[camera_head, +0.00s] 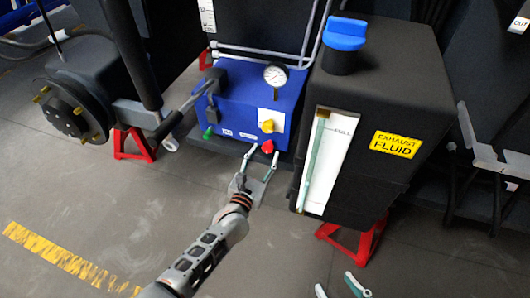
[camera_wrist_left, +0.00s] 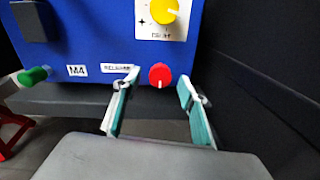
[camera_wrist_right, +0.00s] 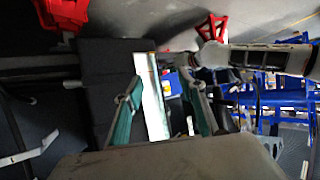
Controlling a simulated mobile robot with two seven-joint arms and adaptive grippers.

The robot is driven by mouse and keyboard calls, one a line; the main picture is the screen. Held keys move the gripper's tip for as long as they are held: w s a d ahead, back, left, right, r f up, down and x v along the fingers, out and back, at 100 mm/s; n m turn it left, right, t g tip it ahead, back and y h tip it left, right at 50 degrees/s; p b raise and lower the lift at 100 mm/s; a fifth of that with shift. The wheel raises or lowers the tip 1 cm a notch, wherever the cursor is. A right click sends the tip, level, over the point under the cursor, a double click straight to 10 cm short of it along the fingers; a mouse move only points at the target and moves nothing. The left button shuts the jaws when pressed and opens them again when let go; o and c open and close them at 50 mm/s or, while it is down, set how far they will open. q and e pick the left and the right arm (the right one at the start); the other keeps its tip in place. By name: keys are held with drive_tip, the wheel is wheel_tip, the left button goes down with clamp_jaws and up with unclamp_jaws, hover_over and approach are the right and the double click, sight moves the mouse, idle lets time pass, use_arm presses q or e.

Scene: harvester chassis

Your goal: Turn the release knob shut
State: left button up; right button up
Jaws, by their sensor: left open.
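The red release knob (camera_head: 267,146) sits low on the front of a blue box (camera_head: 238,112). In the left wrist view the red knob (camera_wrist_left: 160,74) appears between my fingertips, beside a white label, with a light mark at its lower edge. My left gripper (camera_head: 262,156) is open, its two fingers pointing at the knob from the front. I cannot tell whether either finger touches it. My right gripper (camera_head: 343,288) is at the bottom edge of the head view; the right wrist view shows its fingers (camera_wrist_right: 163,97) apart and empty.
A yellow knob (camera_head: 267,126) is above the red one and a green knob (camera_head: 208,133) is to the left. A gauge (camera_head: 275,75) stands on top. The black exhaust fluid tank (camera_head: 385,75) with a blue cap (camera_head: 345,34) stands close on the right. Floor in front is clear.

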use_arm(q)
drive_tip(key=shift+w+d+f, duration=0.1)
drive_tip(key=shift+w+d, duration=0.15)
drive_tip(key=shift+w, duration=0.4)
drive_tip(key=c, duration=1.1)
